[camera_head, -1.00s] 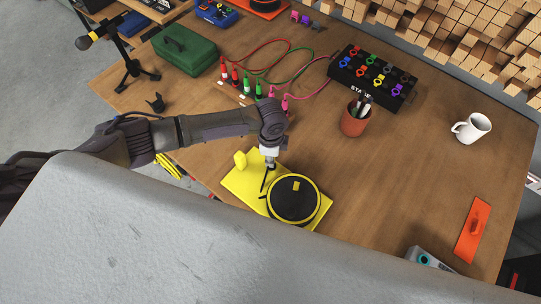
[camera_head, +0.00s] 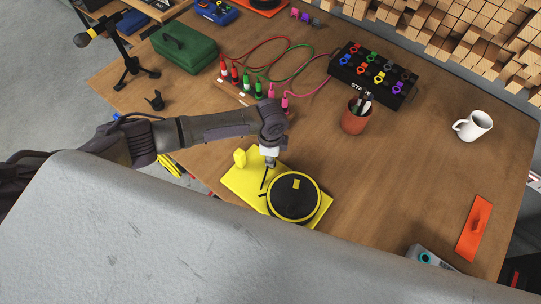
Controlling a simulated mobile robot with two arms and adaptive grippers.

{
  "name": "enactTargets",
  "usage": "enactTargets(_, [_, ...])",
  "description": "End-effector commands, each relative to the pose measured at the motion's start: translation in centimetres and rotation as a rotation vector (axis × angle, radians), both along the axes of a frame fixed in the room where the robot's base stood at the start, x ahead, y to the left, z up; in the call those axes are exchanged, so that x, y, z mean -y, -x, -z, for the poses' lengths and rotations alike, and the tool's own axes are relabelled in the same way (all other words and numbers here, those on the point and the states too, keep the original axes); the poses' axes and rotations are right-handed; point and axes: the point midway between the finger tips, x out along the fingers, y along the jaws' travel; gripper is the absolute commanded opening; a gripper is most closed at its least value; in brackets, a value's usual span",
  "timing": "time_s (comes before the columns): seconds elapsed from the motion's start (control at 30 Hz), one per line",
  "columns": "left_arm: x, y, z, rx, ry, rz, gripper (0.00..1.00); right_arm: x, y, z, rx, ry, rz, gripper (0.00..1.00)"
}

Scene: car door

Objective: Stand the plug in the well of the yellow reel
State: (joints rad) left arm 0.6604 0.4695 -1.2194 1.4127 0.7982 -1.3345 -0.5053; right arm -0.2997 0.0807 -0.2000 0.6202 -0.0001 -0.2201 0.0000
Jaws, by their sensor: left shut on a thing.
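The yellow reel (camera_head: 316,214) sits on the wooden table near the middle of the view, a flat yellow base with a round black disc rimmed in yellow. My left gripper (camera_head: 269,164) points down over the base, left of and behind the disc. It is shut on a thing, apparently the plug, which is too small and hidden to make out. Thin dark strips show on the base just below the fingers. I cannot make out the well. My right gripper is not in view.
Behind my arm are coloured plugs with cables (camera_head: 247,86), a green case (camera_head: 184,48) and a black switch box (camera_head: 373,75). A large grey panel (camera_head: 200,240) fills the front.

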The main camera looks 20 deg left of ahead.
Motion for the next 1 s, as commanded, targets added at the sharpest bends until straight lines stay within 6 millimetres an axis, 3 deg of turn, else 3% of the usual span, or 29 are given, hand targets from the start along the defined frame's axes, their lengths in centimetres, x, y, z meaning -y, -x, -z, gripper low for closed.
enactTargets(0.23, [0.0, 0.0, 0.7, 0.000, 0.000, 0.000, 0.00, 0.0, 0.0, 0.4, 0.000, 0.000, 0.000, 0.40])
enactTargets(0.27, [0.0, 0.0, 0.6, 0.000, 0.000, 0.000, 0.26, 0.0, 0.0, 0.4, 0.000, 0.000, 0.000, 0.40])
enactTargets(0.4, [0.0, 0.0, 0.6, 0.000, 0.000, 0.000, 0.49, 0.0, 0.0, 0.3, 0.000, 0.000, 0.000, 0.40])
enactTargets(0.77, [0.0, 0.0, 0.3, 0.001, 0.001, -0.001, 0.50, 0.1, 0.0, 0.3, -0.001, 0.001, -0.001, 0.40])
enactTargets(1.0, [0.0, -0.1, -3.5, 0.003, 0.001, 0.001, 0.50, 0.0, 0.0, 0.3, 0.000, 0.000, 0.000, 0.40])
